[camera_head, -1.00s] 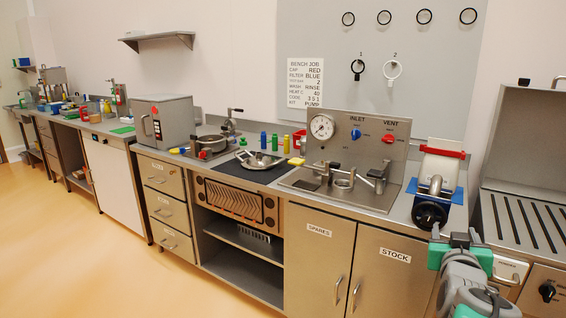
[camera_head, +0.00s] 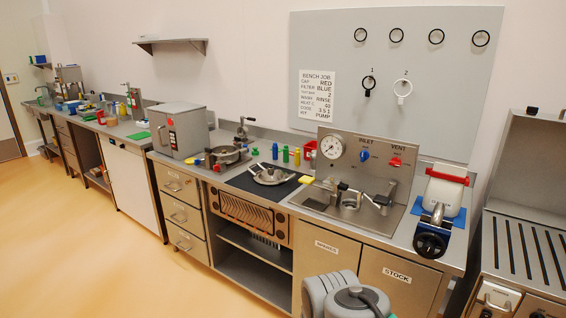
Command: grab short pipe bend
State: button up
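A short bent metal piece (camera_head: 437,213), which looks like the pipe bend, shows at the front of the powder hopper (camera_head: 445,191). The hopper has a white body, a red top bar and a blue base, with a round black part (camera_head: 431,240) below the bend. I cannot tell whether the bend is loose or fixed there. My gripper is out of view. Only a grey part of my arm shows at the bottom edge, in front of the cabinets and left of the hopper.
A steel panel with a gauge (camera_head: 331,148) and blue and red valves stands left of the hopper, over a small sink area with metal fittings (camera_head: 349,199). A slatted steel unit (camera_head: 523,250) is at the right. The floor (camera_head: 120,270) at left is clear.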

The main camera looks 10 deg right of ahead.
aim_at(437, 217)
jog(key=z, duration=1.35)
jog(key=k, duration=0.3)
jog(key=u, duration=1.3)
jog(key=i, duration=0.85)
jog(key=z, duration=0.4)
jog(key=i, duration=0.8)
jog(key=z, duration=0.6)
